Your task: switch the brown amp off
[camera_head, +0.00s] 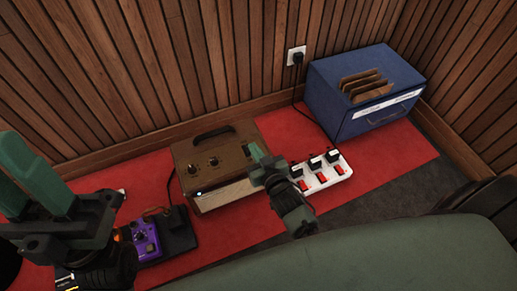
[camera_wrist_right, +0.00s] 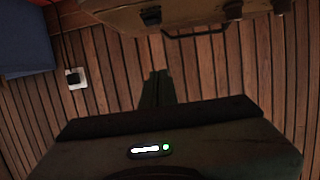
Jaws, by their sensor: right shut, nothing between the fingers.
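The brown amp (camera_head: 236,150) stands against the wall on the red mat, with a dark carry handle, two dark knobs on its top panel and a small lit blue-white light (camera_head: 200,193) at its front left. In the right wrist view, part of the amp (camera_wrist_right: 115,14) shows upside down at the top, with a small dark block and knobs. My right gripper (camera_head: 256,152) is shut and empty, its tips by the amp's right end; touching or apart I cannot tell. It also shows in the wrist view (camera_wrist_right: 157,75). My left gripper (camera_head: 22,170) looks open and empty, left of the amp.
A white power strip (camera_head: 343,165) with red switches and black plugs lies right of the amp. A blue box (camera_head: 345,113) holding brown pieces stands farther right, near a wall outlet (camera_head: 295,55). A purple pedal (camera_head: 146,240) sits at front left. Bare red mat (camera_head: 395,155) lies right.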

